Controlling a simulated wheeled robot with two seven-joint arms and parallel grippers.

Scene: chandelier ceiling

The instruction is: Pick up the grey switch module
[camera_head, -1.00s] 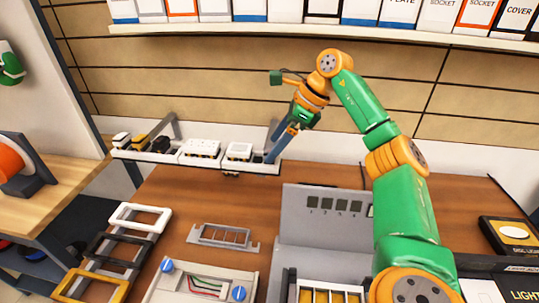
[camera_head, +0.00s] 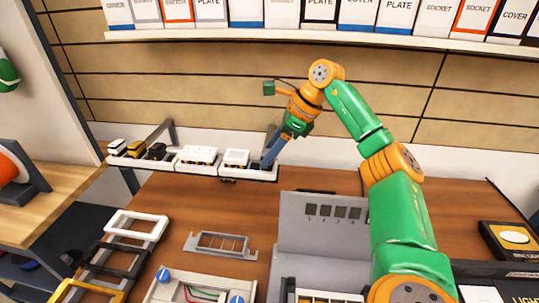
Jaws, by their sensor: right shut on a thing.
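A white tray (camera_head: 222,174) with compartments stands at the back edge of the table. Its left part holds dark and yellow modules (camera_head: 137,148), its middle a row of white modules (camera_head: 197,155), and further right a white module (camera_head: 236,158). My right gripper (camera_head: 267,163) reaches down into the tray's right-end compartment. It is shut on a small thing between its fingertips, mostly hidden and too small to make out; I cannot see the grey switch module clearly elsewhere. My left gripper is not in view.
A grey metal frame (camera_head: 222,244) lies on the brown table (camera_head: 240,205). White, black and yellow frames (camera_head: 137,224) stand at the left. A grey panel (camera_head: 325,240) with dark squares stands at centre. A shelf of boxes (camera_head: 320,36) runs above.

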